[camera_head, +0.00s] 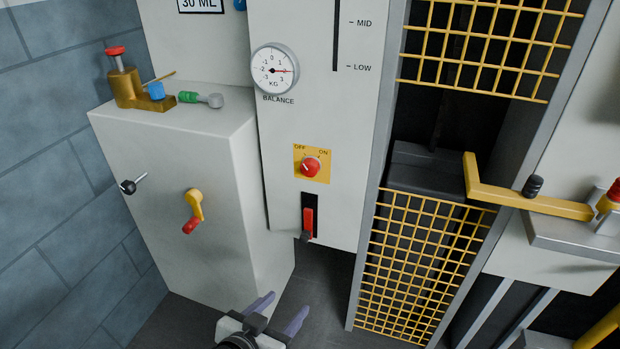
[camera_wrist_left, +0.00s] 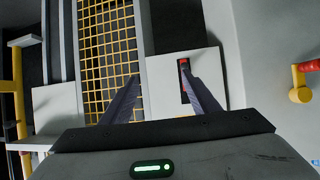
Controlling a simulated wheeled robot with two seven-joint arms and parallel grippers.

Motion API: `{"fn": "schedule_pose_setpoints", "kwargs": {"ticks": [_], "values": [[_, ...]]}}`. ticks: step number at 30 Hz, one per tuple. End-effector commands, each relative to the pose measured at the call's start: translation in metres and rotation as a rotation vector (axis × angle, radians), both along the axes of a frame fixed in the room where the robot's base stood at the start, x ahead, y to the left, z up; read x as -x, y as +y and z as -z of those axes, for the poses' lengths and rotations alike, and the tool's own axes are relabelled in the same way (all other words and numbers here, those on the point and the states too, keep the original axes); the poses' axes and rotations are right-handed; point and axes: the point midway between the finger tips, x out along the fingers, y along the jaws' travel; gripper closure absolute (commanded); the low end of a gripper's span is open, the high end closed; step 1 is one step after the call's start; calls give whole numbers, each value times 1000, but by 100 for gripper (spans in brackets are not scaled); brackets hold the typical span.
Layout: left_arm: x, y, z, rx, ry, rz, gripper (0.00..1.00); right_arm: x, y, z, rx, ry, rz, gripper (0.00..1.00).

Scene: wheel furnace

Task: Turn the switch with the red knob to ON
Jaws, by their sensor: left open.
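The switch with the red knob (camera_head: 310,168) sits on a yellow plate (camera_head: 324,176) on the pale central panel. The plate reads OFF at its upper left and ON at its upper right. A pale mark shows near the knob's top; its exact direction is hard to tell. My left gripper (camera_head: 280,312) is open and empty, below and in front of the panel, well apart from the knob. Its two fingers also show in the left wrist view (camera_wrist_left: 161,82), with the panel's lower part beyond them. The knob is not visible there. My right gripper is not in view.
A red slider lever (camera_head: 308,221) is just below the switch, and a balance dial (camera_head: 273,70) above it. A pale cabinet (camera_head: 160,235) with a yellow crank (camera_head: 194,205) stands left. A yellow grid (camera_head: 420,255) is right. The space before the panel looks clear.

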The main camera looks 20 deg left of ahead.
Motion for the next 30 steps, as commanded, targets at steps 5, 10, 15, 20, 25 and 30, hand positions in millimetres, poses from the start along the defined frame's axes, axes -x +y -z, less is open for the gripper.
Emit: {"fn": "schedule_pose_setpoints", "kwargs": {"ticks": [5,10,15,20,25,30], "values": [[-111,21,-67,10,-269,-64,45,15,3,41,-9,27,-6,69],[-162,33,-131,32,-434,-100,45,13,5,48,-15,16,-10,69],[-181,38,-157,45,-493,-113,45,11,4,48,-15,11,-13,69],[-203,37,-160,45,-496,-113,45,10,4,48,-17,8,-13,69],[-236,36,-159,45,-495,-113,45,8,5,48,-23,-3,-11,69],[-262,35,-158,47,-493,-113,45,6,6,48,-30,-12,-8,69]]}}
